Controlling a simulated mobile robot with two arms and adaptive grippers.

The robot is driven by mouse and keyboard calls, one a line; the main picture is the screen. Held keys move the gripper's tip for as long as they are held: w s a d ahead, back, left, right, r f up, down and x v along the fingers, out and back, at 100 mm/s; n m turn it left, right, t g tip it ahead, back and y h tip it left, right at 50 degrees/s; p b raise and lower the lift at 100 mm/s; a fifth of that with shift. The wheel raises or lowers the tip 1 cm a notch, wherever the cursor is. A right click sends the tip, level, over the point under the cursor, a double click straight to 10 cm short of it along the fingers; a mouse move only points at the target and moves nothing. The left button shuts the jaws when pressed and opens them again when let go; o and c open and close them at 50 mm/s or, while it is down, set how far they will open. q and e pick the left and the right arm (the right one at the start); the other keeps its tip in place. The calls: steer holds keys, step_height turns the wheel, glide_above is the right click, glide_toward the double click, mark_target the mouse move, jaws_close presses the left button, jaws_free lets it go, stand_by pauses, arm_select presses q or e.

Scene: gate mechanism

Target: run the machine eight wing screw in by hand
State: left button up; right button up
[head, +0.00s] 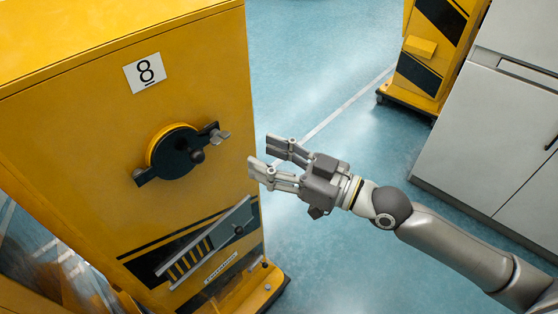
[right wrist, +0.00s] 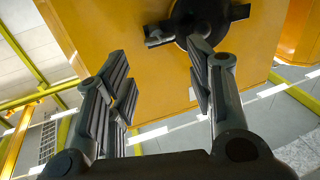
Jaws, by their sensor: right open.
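The yellow machine (head: 90,110) carries a white plate with the number 8 (head: 145,72). On its front is a dark round hub (head: 172,155) with a bar across it. A small grey wing-shaped piece, which looks like the wing screw (head: 219,136), sits at the bar's upper right end. In the right wrist view the hub (right wrist: 203,18) is at the top, with the grey piece (right wrist: 158,40) beyond the gap between the fingers. My right gripper (head: 262,154) is open and empty, right of the wing screw and apart from it. My left gripper is not in view.
Below the hub is a slanted grey plate (head: 212,240) beside black and yellow stripes. Another yellow machine (head: 428,55) stands at the back right, next to grey cabinets (head: 490,120). The blue floor (head: 310,90) between them is clear.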

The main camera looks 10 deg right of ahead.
steer(key=shift+v, duration=1)
